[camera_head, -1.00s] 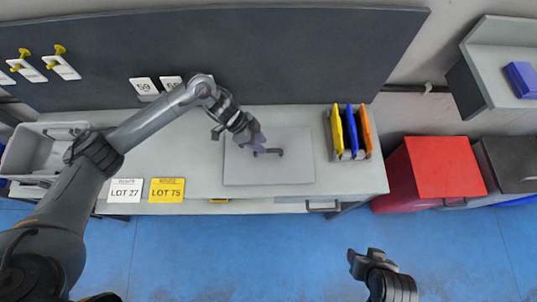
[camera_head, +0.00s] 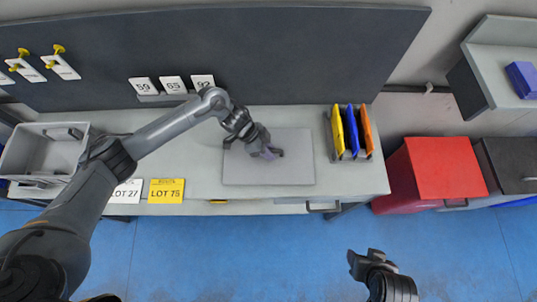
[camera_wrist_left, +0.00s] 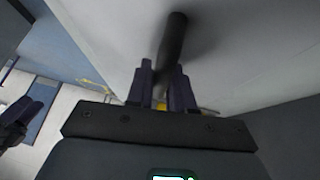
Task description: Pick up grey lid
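The grey lid (camera_head: 240,174) is a flat square panel lying on the table, with a short dark bar handle (camera_head: 280,153) near its middle. My left gripper (camera_head: 264,149) is over the middle of the lid, pointing down at the handle, and hides part of it. In the left wrist view, the fingers (camera_wrist_left: 163,88) are apart, with the near end of the dark handle (camera_wrist_left: 174,42) between or just beyond them. I cannot tell whether they touch it. My right gripper (camera_head: 364,258) is in front of the table, away from the lid; its finger gap is unclear.
A rack with yellow, blue and orange panels (camera_head: 351,132) stands right of the lid. A grey bin (camera_head: 22,152) stands at the left end. LOT cards (camera_head: 166,190) hang at the front edge. A dark board (camera_head: 250,55) rises behind. A red box (camera_head: 440,170) stands at the right.

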